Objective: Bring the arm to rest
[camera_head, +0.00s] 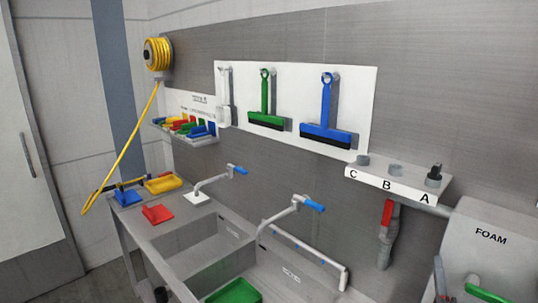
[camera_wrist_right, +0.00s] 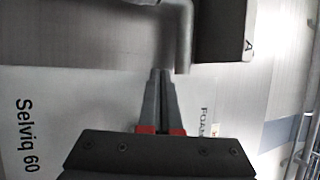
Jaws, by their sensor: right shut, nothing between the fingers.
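My right gripper shows large in the right wrist view (camera_wrist_right: 160,85). Its two grey fingers with red bases are together, with nothing between them. A pale panel lettered "FOAM" and "Selviq 60" (camera_wrist_right: 40,115) lies behind the fingers. A grey bent pipe (camera_wrist_right: 184,40) shows beyond the tips, apart from them as far as I can tell. In the head view a slim dark upright piece (camera_head: 440,275) in front of the foam unit (camera_head: 490,238) seems to be part of my right arm or gripper. I do not make out my left gripper.
A shelf lettered C, B, A (camera_head: 395,183) juts from the wall, with a red-handled valve (camera_head: 387,212) below. Sinks with blue-handled taps (camera_head: 315,206) stand left. A green tray (camera_head: 235,292) is in the front basin. Brushes and squeegees (camera_head: 326,115) hang above.

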